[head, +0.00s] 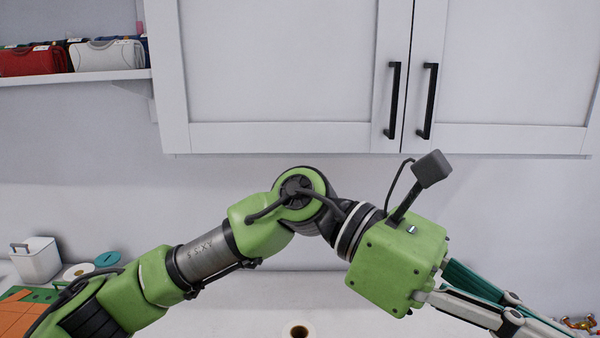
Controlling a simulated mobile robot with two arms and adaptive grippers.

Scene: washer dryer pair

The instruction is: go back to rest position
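My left arm, green and grey, comes in from the lower left and bends across the middle of the head view. Its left gripper (492,300) points to the lower right, below the wall cupboard. The fingers are seen from behind and run toward the bottom right edge. Their tips do not show clearly, so I cannot tell whether they are open or shut, or whether anything is between them. My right arm and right gripper are not in view.
A white wall cupboard (290,65) with two black handles hangs above the arm. A shelf (110,75) at upper left holds several bags. A white bin (36,260) stands at lower left. A roll (299,331) sits at the bottom edge; a colourful item (580,324) lies at lower right.

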